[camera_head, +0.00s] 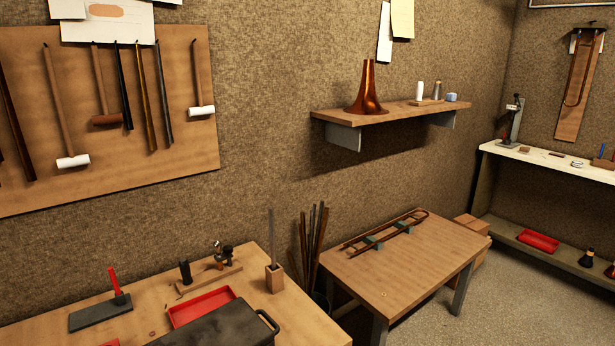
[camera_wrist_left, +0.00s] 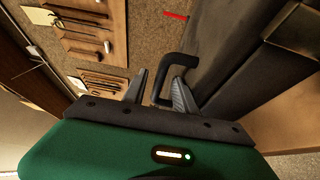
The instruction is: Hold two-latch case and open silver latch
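The dark case (camera_head: 222,327) lies on the wooden bench at the bottom of the head view, cut off by the frame edge. Its black handle (camera_head: 268,322) sticks out at its right end. In the left wrist view the dark case (camera_wrist_left: 228,45) fills the upper right. My left gripper (camera_wrist_left: 160,84) is open there, its two grey fingers on either side of the black handle (camera_wrist_left: 180,61). A gap shows between the left finger and the handle; contact at the right finger is unclear. No latch is visible in either view. My right gripper is not in view.
A red tray (camera_head: 202,306) lies just behind the case. A wooden block with an upright rod (camera_head: 275,278), a small tool stand (camera_head: 210,273) and a dark pad with a red-handled tool (camera_head: 100,311) share the bench. A second table (camera_head: 405,278) stands to the right.

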